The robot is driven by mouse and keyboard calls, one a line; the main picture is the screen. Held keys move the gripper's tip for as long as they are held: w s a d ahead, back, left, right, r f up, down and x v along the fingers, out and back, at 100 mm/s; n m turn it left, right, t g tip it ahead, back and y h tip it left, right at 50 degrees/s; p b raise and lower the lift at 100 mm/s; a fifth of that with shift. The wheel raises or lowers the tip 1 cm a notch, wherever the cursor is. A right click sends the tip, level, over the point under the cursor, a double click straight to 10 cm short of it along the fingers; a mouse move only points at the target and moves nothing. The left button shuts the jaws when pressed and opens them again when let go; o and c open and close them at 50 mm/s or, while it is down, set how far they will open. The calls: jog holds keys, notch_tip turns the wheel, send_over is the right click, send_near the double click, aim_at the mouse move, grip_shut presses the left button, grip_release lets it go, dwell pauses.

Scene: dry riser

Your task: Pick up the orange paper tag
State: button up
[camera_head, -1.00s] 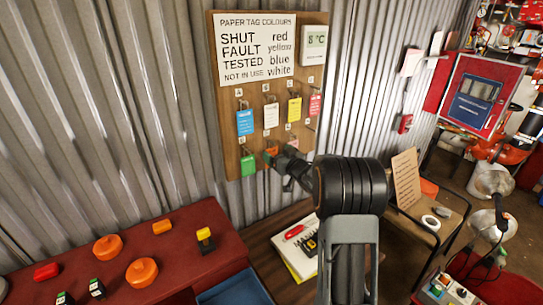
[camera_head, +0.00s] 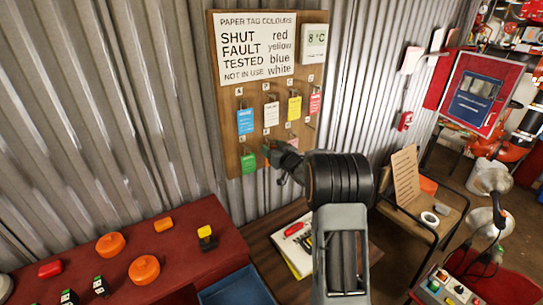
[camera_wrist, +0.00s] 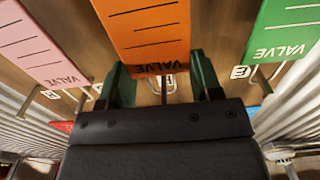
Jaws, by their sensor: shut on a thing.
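The orange paper tag (camera_wrist: 150,35) hangs at the board in the middle of the wrist view, its "VALVE" end toward me. My gripper (camera_wrist: 160,68) has its two dark green fingers at the tag's two side edges, closed on it near that end. A metal hook shows just below the tag between the fingers. In the head view my gripper (camera_head: 274,156) is at the lower row of the wooden tag board (camera_head: 229,130), and it hides nearly all of the orange tag.
A green tag (camera_wrist: 284,30) hangs close on the right and a pink tag (camera_wrist: 35,45) on the left. Blue (camera_head: 245,121), white (camera_head: 271,113), yellow (camera_head: 294,109) and red (camera_head: 315,102) tags hang above. A red bench (camera_head: 200,270) stands below left.

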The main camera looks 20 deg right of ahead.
jog(key=shift+c, duration=1.1)
jog(key=shift+r, duration=0.1)
jog(key=shift+r, duration=0.55)
jog(key=s+d+b, duration=0.1)
jog(key=s+b, duration=0.1)
jog(key=s, duration=0.7)
jog(key=s+d+b, duration=0.1)
jog(key=s+d, duration=0.1)
jog(key=s, duration=0.6)
jog(key=shift+s+d+b, duration=0.25)
jog(key=shift+s+b, duration=0.1)
jog(key=shift+r, duration=0.1)
